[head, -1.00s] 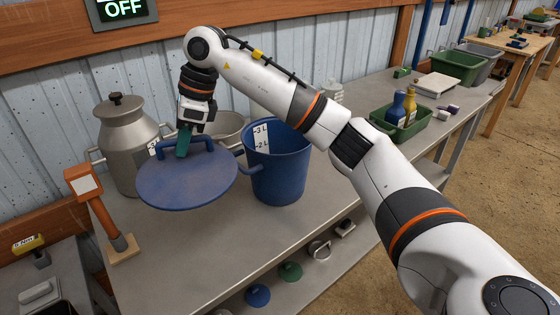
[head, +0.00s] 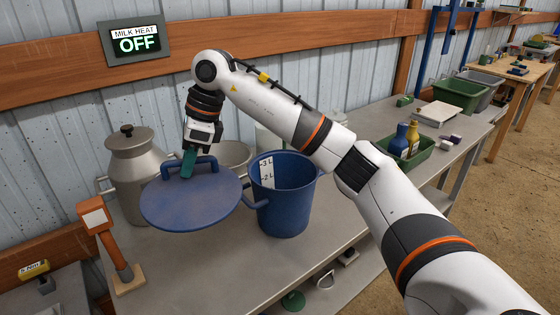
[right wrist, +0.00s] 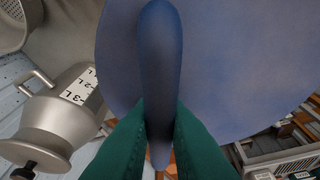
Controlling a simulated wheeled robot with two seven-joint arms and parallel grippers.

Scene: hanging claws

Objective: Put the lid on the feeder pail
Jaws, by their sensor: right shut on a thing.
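The blue round lid (head: 192,205) hangs level in the air in the head view, to the left of the blue feeder pail (head: 285,215). My right gripper (head: 188,163) is shut on the lid's handle (head: 205,162). In the right wrist view the green fingers (right wrist: 158,140) press both sides of the handle (right wrist: 160,60), with the lid's top (right wrist: 240,60) beyond. The pail stands upright on the bench with its top open and a white litre scale inside. My left gripper is not in view.
A steel milk can (head: 130,165) stands behind the lid, with a grey metal bowl (head: 235,155) beside it. An orange post (head: 110,240) stands at the bench's left. A green tray with bottles (head: 415,150) lies to the right. The bench (head: 220,270) is bare in front of the pail.

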